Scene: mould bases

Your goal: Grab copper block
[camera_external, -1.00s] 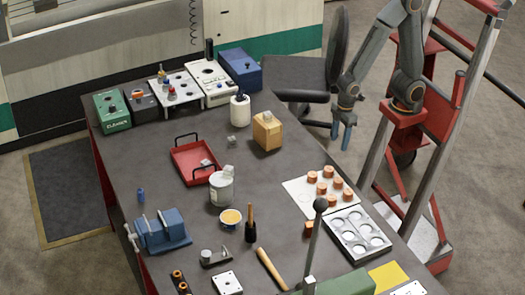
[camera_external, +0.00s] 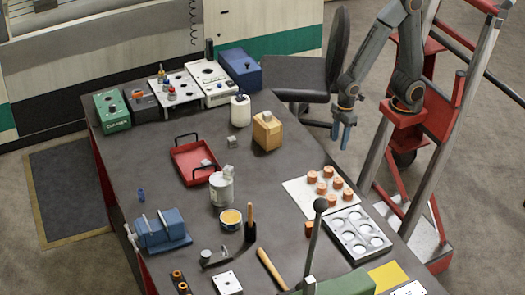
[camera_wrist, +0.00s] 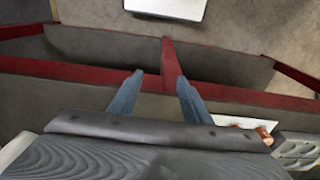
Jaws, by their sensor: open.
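A small copper-coloured block (camera_external: 309,229) lies on the dark table, left of the grey moulded tray with round pockets. Several round copper pieces (camera_external: 323,188) sit on a white plate (camera_external: 294,188) just behind it. My gripper (camera_external: 341,138) hangs beyond the table's right edge, behind and to the right of the plate, apart from all the copper pieces. Its two blue fingers are spread and empty in the wrist view (camera_wrist: 160,82). A copper piece (camera_wrist: 264,134) shows at the lower right there, partly hidden by my gripper body.
The pocketed tray (camera_external: 347,214), a tall ball-topped lever (camera_external: 320,204) and a wooden-handled hammer (camera_external: 270,268) are near the copper block. A wooden block (camera_external: 266,132), red tray (camera_external: 180,160) and blue vise (camera_external: 162,231) stand farther left.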

